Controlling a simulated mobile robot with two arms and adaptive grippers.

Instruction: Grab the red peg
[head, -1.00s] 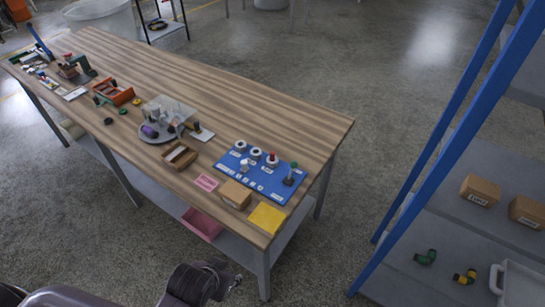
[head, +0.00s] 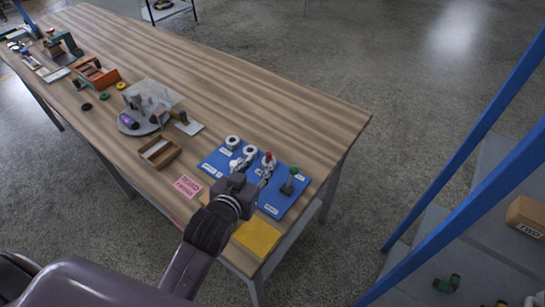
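The red peg (head: 267,158) stands at the far side of the blue board (head: 287,200), in a white round piece. Its lower part is partly hidden by my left gripper. My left gripper (head: 258,165) reaches over the board from the lower left, just on the near side of the red peg. Its two fingers appear spread, with nothing seen held between them. Whether they touch the peg cannot be told. My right gripper is not in view.
A green-topped peg (head: 290,180) stands right of the red one. White rings (head: 232,142) sit on the board's left. A wooden tray (head: 160,151), a pink label (head: 187,186) and a yellow sheet (head: 257,237) lie nearby. A blue-framed shelf (head: 470,150) stands at the right.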

